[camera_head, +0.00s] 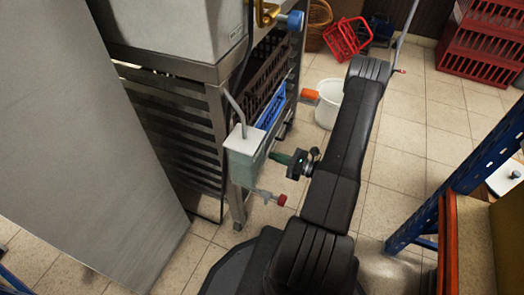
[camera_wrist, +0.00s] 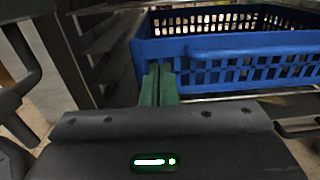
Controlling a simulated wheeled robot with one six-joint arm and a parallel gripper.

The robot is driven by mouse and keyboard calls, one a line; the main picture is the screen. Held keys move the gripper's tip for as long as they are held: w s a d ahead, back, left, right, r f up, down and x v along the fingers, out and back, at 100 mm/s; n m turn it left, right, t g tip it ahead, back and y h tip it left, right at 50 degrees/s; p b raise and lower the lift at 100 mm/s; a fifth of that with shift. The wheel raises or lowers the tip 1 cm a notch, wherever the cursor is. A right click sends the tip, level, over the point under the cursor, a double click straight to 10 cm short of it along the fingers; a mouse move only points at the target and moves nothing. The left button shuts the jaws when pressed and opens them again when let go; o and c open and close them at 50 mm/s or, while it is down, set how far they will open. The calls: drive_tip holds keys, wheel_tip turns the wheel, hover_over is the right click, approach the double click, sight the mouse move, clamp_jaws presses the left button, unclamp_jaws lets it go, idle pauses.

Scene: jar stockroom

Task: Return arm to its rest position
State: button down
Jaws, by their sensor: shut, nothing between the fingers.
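My gripper (camera_head: 279,158) shows in the head view as a small green tip on the dark wrist. It points left toward the metal rack (camera_head: 213,110), behind a pale box with a bent metal rod. In the wrist view the green fingers of my gripper (camera_wrist: 158,84) are together, with nothing between them. They are in front of the left corner of a blue crate (camera_wrist: 232,58). I cannot tell whether they touch it. My black arm reaches away from my base across the head view.
The pale box (camera_head: 244,153) has a red-tipped rod near my wrist. A white bucket (camera_head: 328,103) stands beyond my arm. A blue rack frame (camera_head: 460,180) stands at right, and red crates (camera_head: 483,40) at the back right. Tiled floor is clear between the bucket and blue frame.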

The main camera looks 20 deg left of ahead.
drive_tip(key=shift+s+d, duration=0.1)
drive_tip(key=shift+d, duration=2)
drive_tip(key=shift+a, duration=0.15)
drive_tip(key=a, duration=1.3)
drive_tip(key=shift+w+a+b, duration=0.25)
drive_tip(key=shift+a+b, duration=0.15)
drive_tip(key=shift+d+f, duration=0.1)
